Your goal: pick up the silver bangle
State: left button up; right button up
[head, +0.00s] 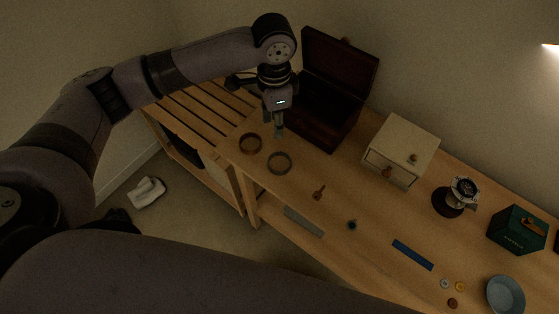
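The silver bangle (279,163) is a thin grey ring lying flat on the wooden table in the head view. A brown bangle (250,143) lies flat just to its upper left, apart from it. My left gripper (279,132) points down just behind the silver bangle, its fingertips close to the ring's far side. The fingers look narrow and dark, and I cannot tell whether they are open or shut. No contact with the bangle shows. My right gripper is not in view.
An open dark wooden box (333,108) stands right behind my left gripper. A cream drawer box (401,145) stands to the right. A small brown item (319,192), a grey strip (303,221) and a blue strip (412,254) lie nearer the front. A slatted bench (200,105) adjoins at left.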

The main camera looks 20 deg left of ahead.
pick_arm(q)
jog(key=p, duration=0.1)
send_over(277, 157)
notch_tip(277, 157, down, 8)
jog(key=shift+s+a+f, duration=0.1)
jog(key=shift+s+f, duration=0.05)
jog(key=shift+w+f+p, duration=0.2)
jog(key=shift+f+p, duration=0.4)
jog(key=shift+f, duration=2.05)
jog(key=shift+c, duration=0.4)
grip_shut()
